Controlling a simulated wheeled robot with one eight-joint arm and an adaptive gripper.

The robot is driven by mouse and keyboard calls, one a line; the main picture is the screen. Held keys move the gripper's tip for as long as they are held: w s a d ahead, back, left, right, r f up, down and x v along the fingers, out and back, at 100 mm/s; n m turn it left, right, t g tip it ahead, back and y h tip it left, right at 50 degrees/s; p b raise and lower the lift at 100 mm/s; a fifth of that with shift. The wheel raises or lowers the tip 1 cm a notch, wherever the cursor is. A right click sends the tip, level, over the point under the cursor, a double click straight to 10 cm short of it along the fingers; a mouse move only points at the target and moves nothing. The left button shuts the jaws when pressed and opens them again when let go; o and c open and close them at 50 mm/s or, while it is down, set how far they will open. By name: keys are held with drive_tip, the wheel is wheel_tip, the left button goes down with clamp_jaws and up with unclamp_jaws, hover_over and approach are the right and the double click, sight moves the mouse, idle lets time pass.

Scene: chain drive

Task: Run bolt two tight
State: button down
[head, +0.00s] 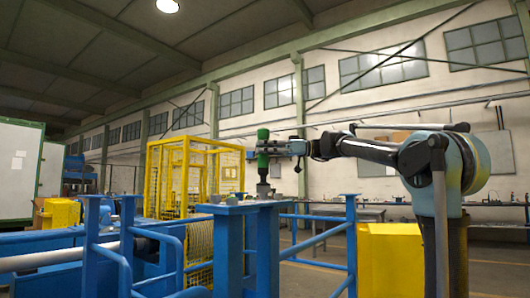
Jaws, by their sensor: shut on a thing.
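My gripper (276,148) is shut on a green upright tool (263,161), gripped around its middle. The tool has a dark, narrower lower end (263,187) that points straight down at the top of a blue steel stand (230,232). The lower end looks to be at or just above the stand's top plate; I cannot tell if it touches. No bolt can be made out at this size, and the tool's end hides what lies under it.
Blue railings (128,240) and a grey shaft (50,260) lie left of the stand. A yellow cage (190,175) stands behind. A yellow block (392,262) is at the right, below my arm. A workbench (345,211) runs behind. The air above the stand is open.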

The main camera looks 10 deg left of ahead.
drive_tip(key=shift+f, duration=1.45)
idle(2.0)
